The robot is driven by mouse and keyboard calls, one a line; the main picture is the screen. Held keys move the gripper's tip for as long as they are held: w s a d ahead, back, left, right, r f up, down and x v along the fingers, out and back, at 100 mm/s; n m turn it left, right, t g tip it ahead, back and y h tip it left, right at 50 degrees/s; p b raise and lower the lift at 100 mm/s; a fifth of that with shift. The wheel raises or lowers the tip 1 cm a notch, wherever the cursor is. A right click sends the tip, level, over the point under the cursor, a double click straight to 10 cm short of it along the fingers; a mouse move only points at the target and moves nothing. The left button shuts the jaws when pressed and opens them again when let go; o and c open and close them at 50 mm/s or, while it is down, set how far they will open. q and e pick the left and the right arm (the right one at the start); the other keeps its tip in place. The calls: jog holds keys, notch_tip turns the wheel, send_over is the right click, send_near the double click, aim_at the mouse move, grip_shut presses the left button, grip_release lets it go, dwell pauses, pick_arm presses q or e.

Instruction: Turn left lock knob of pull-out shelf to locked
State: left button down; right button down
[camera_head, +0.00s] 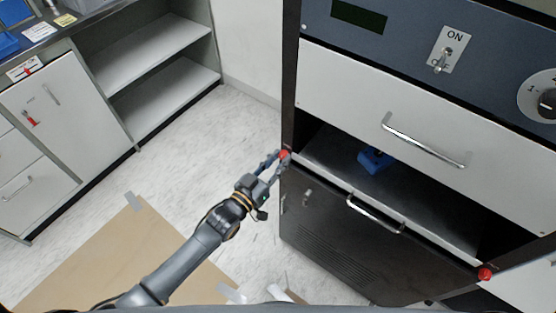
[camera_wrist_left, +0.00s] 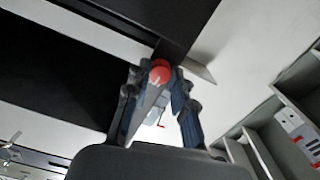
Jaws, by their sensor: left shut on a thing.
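The left lock knob (camera_head: 285,154) is red and sits at the left front corner of the pull-out shelf (camera_head: 440,231). My left gripper (camera_head: 277,160) is at this knob, with its fingers shut on it. In the left wrist view the red knob (camera_wrist_left: 160,71) shows between the fingertips (camera_wrist_left: 158,82). The fingers partly hide the knob, and I cannot tell its turn angle. The right lock knob (camera_head: 485,273) is also red, at the shelf's right front corner. My right gripper is not in view.
A blue object (camera_head: 374,159) lies on the shelf. A handle (camera_head: 375,214) sticks out at the shelf front, and a drawer handle (camera_head: 424,141) above it. An open grey shelf unit (camera_head: 155,75) stands at the left. The floor between is clear, with a cardboard sheet (camera_head: 125,258).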

pick_arm(q)
jog(key=m, duration=0.8)
jog(key=shift+m, duration=0.4)
jog(key=m+b, duration=0.1)
jog(key=m, duration=0.4)
jog(key=shift+m+b, duration=0.4)
jog(key=shift+m, duration=1.4)
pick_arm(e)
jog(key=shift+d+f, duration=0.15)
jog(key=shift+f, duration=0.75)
pick_arm(q)
jog(key=shift+m, duration=0.3)
jog(key=c, duration=1.1)
grip_release()
jog(key=shift+c, duration=0.2)
